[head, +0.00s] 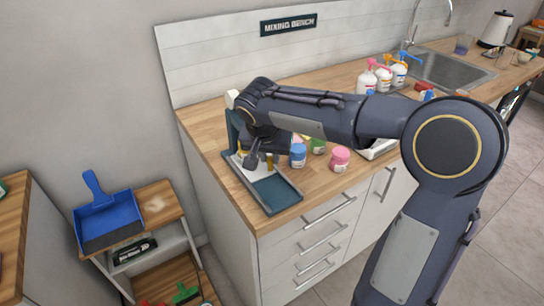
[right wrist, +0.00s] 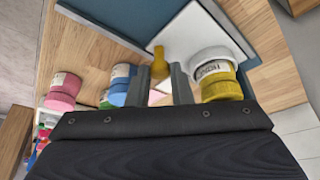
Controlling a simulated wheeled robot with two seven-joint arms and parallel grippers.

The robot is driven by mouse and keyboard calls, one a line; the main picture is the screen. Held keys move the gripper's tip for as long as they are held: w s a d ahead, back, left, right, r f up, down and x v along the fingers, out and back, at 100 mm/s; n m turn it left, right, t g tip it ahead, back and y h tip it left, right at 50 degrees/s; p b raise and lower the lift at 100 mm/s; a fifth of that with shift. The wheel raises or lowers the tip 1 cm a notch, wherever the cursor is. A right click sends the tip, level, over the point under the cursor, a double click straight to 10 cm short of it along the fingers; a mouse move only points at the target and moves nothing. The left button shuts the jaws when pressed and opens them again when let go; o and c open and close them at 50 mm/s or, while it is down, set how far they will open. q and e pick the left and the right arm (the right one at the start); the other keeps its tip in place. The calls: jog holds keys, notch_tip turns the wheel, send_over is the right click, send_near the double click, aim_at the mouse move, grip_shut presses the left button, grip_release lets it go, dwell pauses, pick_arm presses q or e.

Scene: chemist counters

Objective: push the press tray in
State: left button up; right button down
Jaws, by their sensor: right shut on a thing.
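The press (head: 234,128) stands at the left end of the wooden counter, with a teal base (head: 282,198) reaching to the front edge. Its white tray (head: 261,172) lies over part of the base and also shows in the right wrist view (right wrist: 180,38). A brass-yellow knob (right wrist: 158,56) stands on the tray. My right gripper (head: 254,160) is low over the tray; in the wrist view its fingers (right wrist: 162,75) are closed around the knob. A yellow jar with a white label (right wrist: 216,78) is beside the fingers. My arm hides much of the press. My left gripper is out of view.
Blue (head: 298,155), pink (head: 340,158) and green (head: 318,145) jars stand right of the press. Several pump bottles (head: 383,77) are by the sink (head: 448,68). A blue dustpan (head: 106,216) lies on the low shelf unit at left.

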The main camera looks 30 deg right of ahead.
jog(key=c, duration=1.6)
grip_release()
jog(key=shift+w+r, duration=0.1)
jog(key=shift+w, duration=0.05)
jog(key=o, duration=0.3)
jog(key=shift+w, duration=0.1)
jog(key=shift+a, duration=0.1)
jog(key=v, duration=0.7)
jog(key=shift+r, duration=0.3)
